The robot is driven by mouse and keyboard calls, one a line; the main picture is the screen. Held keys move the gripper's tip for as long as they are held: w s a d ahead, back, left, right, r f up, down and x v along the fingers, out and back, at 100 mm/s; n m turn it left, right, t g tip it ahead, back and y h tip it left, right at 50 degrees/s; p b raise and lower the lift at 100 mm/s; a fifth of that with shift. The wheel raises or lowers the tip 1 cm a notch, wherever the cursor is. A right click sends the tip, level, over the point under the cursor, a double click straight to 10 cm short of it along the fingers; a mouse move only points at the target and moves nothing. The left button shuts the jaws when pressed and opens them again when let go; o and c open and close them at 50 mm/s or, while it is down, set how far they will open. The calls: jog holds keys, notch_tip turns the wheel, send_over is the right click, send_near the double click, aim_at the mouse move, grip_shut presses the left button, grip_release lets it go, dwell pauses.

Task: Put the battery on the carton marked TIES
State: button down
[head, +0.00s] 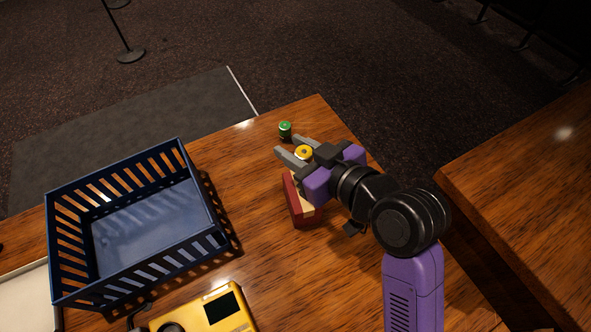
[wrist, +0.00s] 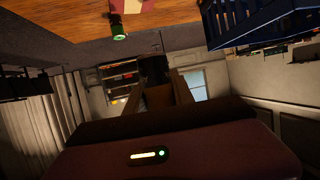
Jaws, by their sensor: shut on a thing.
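My gripper (head: 294,147) is shut on a small yellow round-topped battery (head: 303,152), held between its grey fingers above the desk. In the wrist view the held battery (wrist: 159,97) is a dim brownish shape between the fingers. A dark red carton with a cream top (head: 301,210) stands on the desk just below and in front of the gripper, partly hidden by it. Its edge also shows at the top of the wrist view (wrist: 130,8). No lettering can be read on it.
A small green cylinder (head: 285,129) stands just beyond the fingertips, near the desk's far edge. A blue slatted basket (head: 225,240) is at the left. A yellow device with a dark screen (head: 240,303) lies in front. Another wooden desk (head: 530,190) is at the right, across a gap.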

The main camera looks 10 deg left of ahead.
jog(key=shift+a+f, duration=0.1)
jog(key=shift+f, duration=3.65)
jog(key=shift+f, duration=0.2)
jog(key=c, duration=1.1)
grip_release()
jog(key=shift+r, duration=0.1)
jog(key=shift+r, duration=0.2)
jog(key=b+v, duration=0.1)
jog(key=v, duration=1.1)
jog(key=shift+f, duration=0.1)
